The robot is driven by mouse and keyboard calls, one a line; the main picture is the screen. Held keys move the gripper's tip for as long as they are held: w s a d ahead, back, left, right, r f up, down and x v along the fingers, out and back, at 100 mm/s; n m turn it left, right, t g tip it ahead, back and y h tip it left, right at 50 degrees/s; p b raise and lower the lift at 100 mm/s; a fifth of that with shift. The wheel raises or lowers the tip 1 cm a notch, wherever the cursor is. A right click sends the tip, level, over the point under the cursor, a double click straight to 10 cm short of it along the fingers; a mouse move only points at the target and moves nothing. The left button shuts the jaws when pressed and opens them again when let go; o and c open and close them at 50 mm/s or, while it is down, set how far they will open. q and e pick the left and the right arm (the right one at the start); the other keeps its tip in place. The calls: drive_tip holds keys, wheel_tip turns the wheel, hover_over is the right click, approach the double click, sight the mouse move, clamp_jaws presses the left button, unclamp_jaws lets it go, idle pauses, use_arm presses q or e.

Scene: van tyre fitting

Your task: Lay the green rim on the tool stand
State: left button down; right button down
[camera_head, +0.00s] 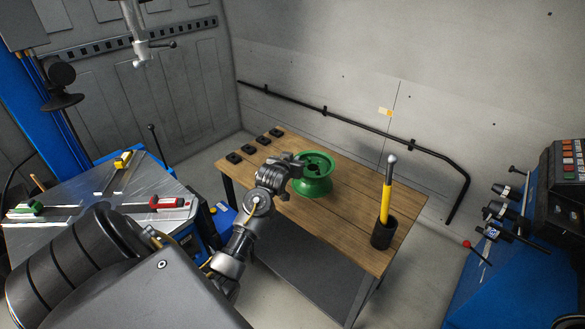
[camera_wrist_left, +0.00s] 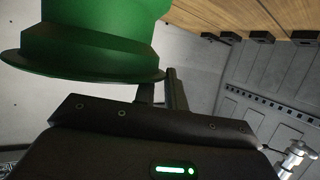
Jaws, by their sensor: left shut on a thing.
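The green rim (camera_head: 314,176) is at the left part of the wooden tool stand (camera_head: 345,210) in the head view, its open face upward. My left gripper (camera_head: 294,168) reaches in from the left and is shut on the edge of the rim. In the left wrist view the rim (camera_wrist_left: 95,40) fills the upper left, close against the gripper's fingers (camera_wrist_left: 160,90). Whether the rim's underside touches the stand's top cannot be told. My right gripper is in neither view.
Several small black blocks (camera_head: 255,145) line the stand's back left edge. A black cup (camera_head: 384,233) with a yellow-handled tool (camera_head: 387,195) stands at the right end. A tyre machine (camera_head: 105,195) is at left, a blue machine (camera_head: 520,270) at right. Bare wood lies between rim and cup.

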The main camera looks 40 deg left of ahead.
use_arm(q)
drive_tip(key=f, duration=0.3)
drive_tip(key=shift+w, duration=0.25)
drive_tip(key=shift+a+f, duration=0.1)
drive_tip(key=shift+f, duration=0.1)
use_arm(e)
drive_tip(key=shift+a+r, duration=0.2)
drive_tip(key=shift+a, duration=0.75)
use_arm(q)
drive_tip(key=shift+f, duration=0.1)
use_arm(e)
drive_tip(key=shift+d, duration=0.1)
